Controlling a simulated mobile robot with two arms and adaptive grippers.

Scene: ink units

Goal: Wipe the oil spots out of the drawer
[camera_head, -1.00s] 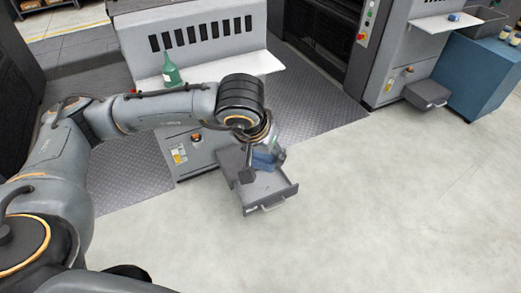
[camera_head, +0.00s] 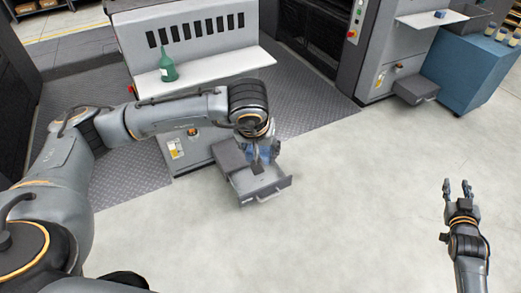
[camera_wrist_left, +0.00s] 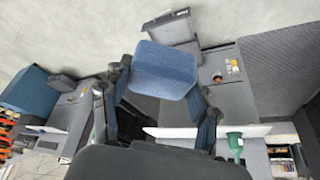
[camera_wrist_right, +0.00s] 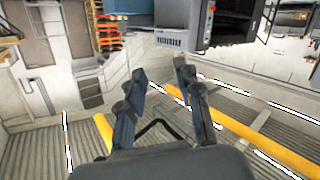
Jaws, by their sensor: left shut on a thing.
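The open grey drawer (camera_head: 281,187) sticks out from the front of the left machine, and it also shows at the top of the left wrist view (camera_wrist_left: 173,30). My left gripper (camera_head: 262,156) is over the drawer, shut on a blue cloth or pad (camera_wrist_left: 165,68). In the left wrist view the pad spans between the two fingers. The gripper hides part of the drawer's inside, and I cannot make out oil spots. I cannot tell if the pad touches the drawer floor. My right gripper (camera_head: 457,187) is open and empty above bare floor; its fingers show apart in the right wrist view (camera_wrist_right: 160,78).
A green bottle (camera_head: 168,69) stands on the left machine's white shelf (camera_head: 215,72). A second machine at the right has a dark drawer (camera_head: 415,91) and a small blue item (camera_head: 440,14) on its shelf. A blue cabinet (camera_head: 460,70) stands beside it. The floor in front is clear.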

